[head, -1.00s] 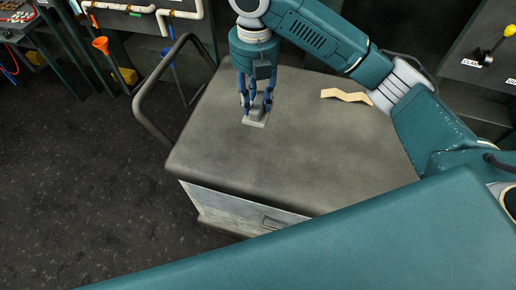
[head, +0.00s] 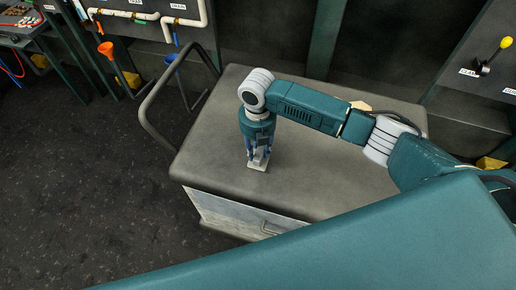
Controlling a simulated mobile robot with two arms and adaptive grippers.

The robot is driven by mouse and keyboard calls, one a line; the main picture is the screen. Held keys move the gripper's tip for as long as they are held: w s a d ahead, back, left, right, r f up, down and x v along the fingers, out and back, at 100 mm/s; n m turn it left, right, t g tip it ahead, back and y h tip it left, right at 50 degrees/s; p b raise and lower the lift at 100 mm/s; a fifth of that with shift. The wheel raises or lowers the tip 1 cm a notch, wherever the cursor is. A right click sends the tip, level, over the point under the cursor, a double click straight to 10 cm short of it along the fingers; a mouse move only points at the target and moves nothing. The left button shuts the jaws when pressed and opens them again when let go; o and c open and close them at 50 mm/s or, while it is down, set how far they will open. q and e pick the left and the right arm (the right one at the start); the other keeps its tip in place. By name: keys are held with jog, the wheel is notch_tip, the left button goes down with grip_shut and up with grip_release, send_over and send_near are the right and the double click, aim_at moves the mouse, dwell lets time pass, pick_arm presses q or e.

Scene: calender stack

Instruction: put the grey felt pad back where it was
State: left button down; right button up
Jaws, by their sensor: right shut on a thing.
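The grey felt pad (head: 257,167) is a small light grey piece with a raised part on top, at the left front of the grey cart top (head: 310,195). My right gripper (head: 259,157) points straight down, its fingers shut on the pad's raised part. I cannot tell whether the pad touches the cart top or is just above it. The fingers hide part of the pad. My left gripper is not in view.
A beige zigzag piece (head: 361,105) lies at the back of the cart, mostly hidden behind my right arm. A bent handle rail (head: 150,110) rises at the cart's left end. The cart top around the pad is clear.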

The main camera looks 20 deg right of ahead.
aim_at(258, 150)
jog(key=shift+f, duration=0.45)
jog(key=shift+f, duration=0.1)
jog(key=o, duration=1)
notch_tip(258, 150, up, 12)
jog(key=shift+r+b, duration=0.15)
jog(key=shift+b, duration=0.8)
